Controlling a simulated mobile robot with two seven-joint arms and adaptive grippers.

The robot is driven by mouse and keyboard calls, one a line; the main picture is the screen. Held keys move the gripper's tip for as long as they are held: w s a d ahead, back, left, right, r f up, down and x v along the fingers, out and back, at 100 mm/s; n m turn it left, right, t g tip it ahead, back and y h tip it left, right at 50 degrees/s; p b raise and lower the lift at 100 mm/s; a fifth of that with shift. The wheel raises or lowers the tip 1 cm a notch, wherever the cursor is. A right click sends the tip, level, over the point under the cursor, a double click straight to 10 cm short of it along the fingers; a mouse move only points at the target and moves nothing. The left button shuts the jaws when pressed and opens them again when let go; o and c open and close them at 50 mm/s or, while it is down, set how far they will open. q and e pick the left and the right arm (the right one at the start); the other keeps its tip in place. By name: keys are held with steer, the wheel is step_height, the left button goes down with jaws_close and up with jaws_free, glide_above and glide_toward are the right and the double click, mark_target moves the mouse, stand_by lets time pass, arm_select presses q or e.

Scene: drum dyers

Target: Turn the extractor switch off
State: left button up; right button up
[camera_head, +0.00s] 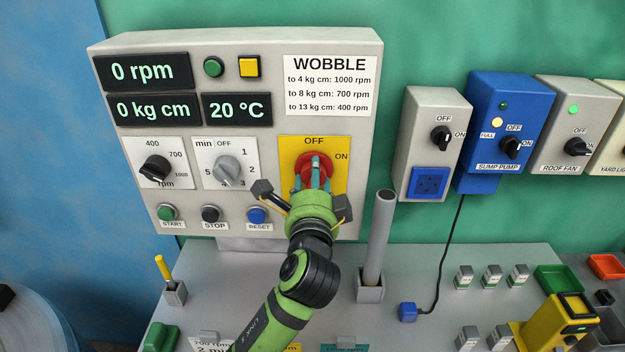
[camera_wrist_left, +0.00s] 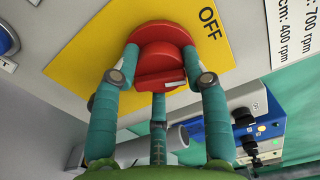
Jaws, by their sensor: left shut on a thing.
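The extractor switch is a red rotary knob (camera_head: 316,160) on a yellow plate (camera_head: 291,151), with OFF printed above and ON at the upper right. My left gripper (camera_head: 313,182) reaches up to it from below and is shut on its raised grip. In the left wrist view, teal fingers surround the red knob (camera_wrist_left: 160,52) on the yellow plate (camera_wrist_left: 100,50). The knob's grip looks roughly upright on the panel, with a pale mark toward the OFF side. Its exact angle is partly hidden by the fingers. My right gripper is not in view.
The grey panel (camera_head: 232,60) shows 0 rpm and carries dials and buttons left of the switch. A grey upright tube (camera_head: 378,240) stands close right of my arm. The socket box (camera_head: 428,150) and blue sump pump box (camera_head: 511,110) hang farther right.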

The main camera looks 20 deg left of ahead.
arm_select(q)
steer(key=shift+d+f+n, duration=0.1)
steer(key=shift+n, duration=2.1)
steer(key=o, duration=1.2)
steer(key=shift+c, duration=0.2)
steer(key=shift+w+d, duration=0.1)
steer(key=shift+s, duration=0.2)
steer(key=v, duration=1.1)
steer(key=shift+s, duration=0.3)
steer(key=shift+d, duration=0.15)
